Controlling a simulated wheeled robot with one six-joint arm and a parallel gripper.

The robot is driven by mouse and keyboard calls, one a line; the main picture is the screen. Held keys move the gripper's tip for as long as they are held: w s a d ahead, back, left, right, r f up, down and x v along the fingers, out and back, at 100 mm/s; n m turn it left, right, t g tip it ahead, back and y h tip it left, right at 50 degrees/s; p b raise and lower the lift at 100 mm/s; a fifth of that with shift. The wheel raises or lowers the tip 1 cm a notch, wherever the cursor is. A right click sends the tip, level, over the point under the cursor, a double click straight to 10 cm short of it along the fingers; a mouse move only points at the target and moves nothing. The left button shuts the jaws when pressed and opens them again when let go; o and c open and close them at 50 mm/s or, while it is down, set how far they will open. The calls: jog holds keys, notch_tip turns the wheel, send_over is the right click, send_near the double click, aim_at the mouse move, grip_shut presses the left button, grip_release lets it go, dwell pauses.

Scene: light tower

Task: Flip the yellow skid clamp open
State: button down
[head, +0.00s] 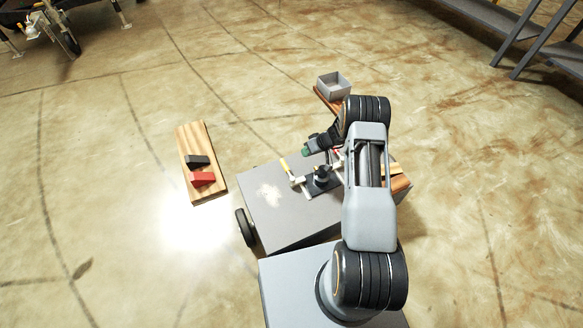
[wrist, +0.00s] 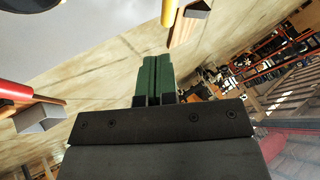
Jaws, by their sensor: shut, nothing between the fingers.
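The yellow clamp handle (head: 284,165) stands up at an angle from its metal clamp (head: 298,181) on the grey skid top. In the wrist view a yellow handle (wrist: 172,10) with a metal end lies at the top edge, beyond my fingertips and slightly right. My gripper (head: 306,152) has green fingers and is above the skid, just right of the yellow handle. In the wrist view my gripper (wrist: 158,60) is shut and empty, apart from the handle. A red handle (wrist: 14,94) with a metal end is at the left there.
A dark fitting (head: 322,174) stands on the grey skid (head: 290,225) beside the clamp. A wooden board (head: 186,140) with a black block (head: 198,161) and a red block (head: 202,179) lies on the floor at left. A grey box (head: 334,86) stands behind. Open floor surrounds the skid's left.

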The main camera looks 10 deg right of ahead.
jog(key=shift+d+f, duration=0.1)
jog(key=shift+f, duration=0.8)
jog(key=b+x, duration=0.3)
jog(key=x, duration=0.7)
